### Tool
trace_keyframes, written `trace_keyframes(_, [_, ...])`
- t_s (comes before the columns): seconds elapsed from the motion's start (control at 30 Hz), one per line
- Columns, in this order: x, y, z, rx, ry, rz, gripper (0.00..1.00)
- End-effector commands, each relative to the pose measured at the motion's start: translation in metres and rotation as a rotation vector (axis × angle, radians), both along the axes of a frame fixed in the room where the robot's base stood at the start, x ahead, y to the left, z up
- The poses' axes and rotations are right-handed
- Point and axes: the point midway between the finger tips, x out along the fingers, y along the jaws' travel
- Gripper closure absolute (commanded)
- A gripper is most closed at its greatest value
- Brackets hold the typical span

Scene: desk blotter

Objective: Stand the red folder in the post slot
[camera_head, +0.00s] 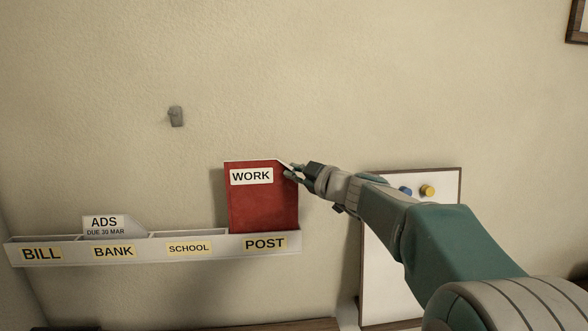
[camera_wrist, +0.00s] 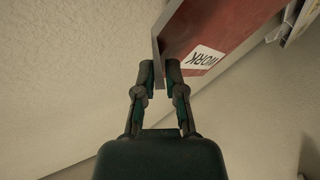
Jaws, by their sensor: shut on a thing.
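The red folder (camera_head: 262,208) bears a white WORK label and stands upright at the POST compartment of the wall rack (camera_head: 150,253). Its lower edge is hidden behind the rack's front wall at the POST label (camera_head: 265,243). My gripper (camera_head: 288,172) is at the folder's upper right edge. In the wrist view my gripper (camera_wrist: 160,75) is shut on the edge of the folder (camera_wrist: 215,25), close to its label.
A card marked ADS (camera_head: 104,226) stands in the BANK compartment. The SCHOOL compartment (camera_head: 189,247) shows nothing standing in it. A white board (camera_head: 390,260) with blue and yellow round pieces is behind my arm at right. A grey hook (camera_head: 176,116) is on the wall above.

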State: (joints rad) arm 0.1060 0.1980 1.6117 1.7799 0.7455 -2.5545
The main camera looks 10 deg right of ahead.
Motion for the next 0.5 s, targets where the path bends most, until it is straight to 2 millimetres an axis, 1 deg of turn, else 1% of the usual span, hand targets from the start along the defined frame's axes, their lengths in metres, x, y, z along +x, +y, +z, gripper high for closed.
trace_keyframes(0.2, [-0.0002,0.0,-0.0066,0.001,0.001,0.0,1.0])
trace_keyframes(0.47, [-0.0001,0.0001,-0.0072,0.0,-0.001,0.001,1.0])
trace_keyframes(0.5, [-0.0001,0.0001,-0.0072,0.0,-0.001,0.001,0.82])
